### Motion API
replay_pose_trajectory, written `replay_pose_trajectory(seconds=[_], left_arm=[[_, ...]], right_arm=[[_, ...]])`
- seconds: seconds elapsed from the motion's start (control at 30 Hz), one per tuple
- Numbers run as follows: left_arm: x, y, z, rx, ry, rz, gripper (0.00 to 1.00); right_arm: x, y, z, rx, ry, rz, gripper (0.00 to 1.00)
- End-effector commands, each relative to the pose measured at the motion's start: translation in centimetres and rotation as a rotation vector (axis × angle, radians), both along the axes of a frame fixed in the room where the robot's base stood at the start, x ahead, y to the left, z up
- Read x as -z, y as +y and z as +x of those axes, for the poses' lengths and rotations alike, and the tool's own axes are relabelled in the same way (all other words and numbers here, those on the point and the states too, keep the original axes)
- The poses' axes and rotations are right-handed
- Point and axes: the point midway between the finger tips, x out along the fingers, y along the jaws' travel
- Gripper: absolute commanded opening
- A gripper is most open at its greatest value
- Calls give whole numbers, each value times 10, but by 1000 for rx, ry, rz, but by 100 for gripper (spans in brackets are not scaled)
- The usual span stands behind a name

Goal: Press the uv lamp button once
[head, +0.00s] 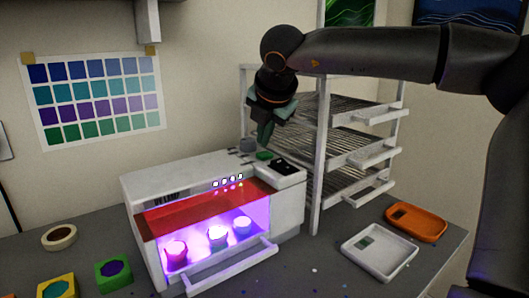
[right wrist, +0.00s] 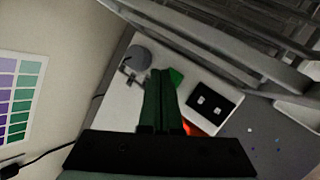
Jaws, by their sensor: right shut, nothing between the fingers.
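The uv lamp (head: 285,200) is a white box with a red see-through front, glowing purple inside over several small cups. A green button (head: 264,155) sits on its top near the back right. The button also shows in the right wrist view (right wrist: 177,76), partly hidden by my fingers. My right gripper (head: 265,142) is shut and empty, pointing down just above the green button. In the wrist view its fingertips (right wrist: 161,73) lie beside and over the button's left part. I cannot tell whether they touch it. My left gripper is not in view.
Beside the button are a grey round knob (head: 247,146) and a black panel (head: 283,167) with small white squares. A wire drying rack (head: 316,150) stands close behind on the right. A white tray (head: 378,273) and an orange tray (head: 436,235) lie right. A tape roll (head: 59,237) lies left.

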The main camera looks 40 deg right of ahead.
Motion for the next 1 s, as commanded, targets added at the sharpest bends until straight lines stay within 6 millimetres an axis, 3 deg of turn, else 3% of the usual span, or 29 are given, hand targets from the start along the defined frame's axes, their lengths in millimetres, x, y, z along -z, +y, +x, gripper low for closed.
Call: replay_pose_trajectory(seconds=[0.27, 0.7, 1.0], left_arm=[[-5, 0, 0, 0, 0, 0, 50], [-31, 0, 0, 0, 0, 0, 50], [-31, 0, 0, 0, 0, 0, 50]], right_arm=[[-7, 0, 0, 0, -1, 0, 0], [-49, 0, 0, -1, -1, -1, 0], [-50, 0, 0, 0, -1, 0, 0]])
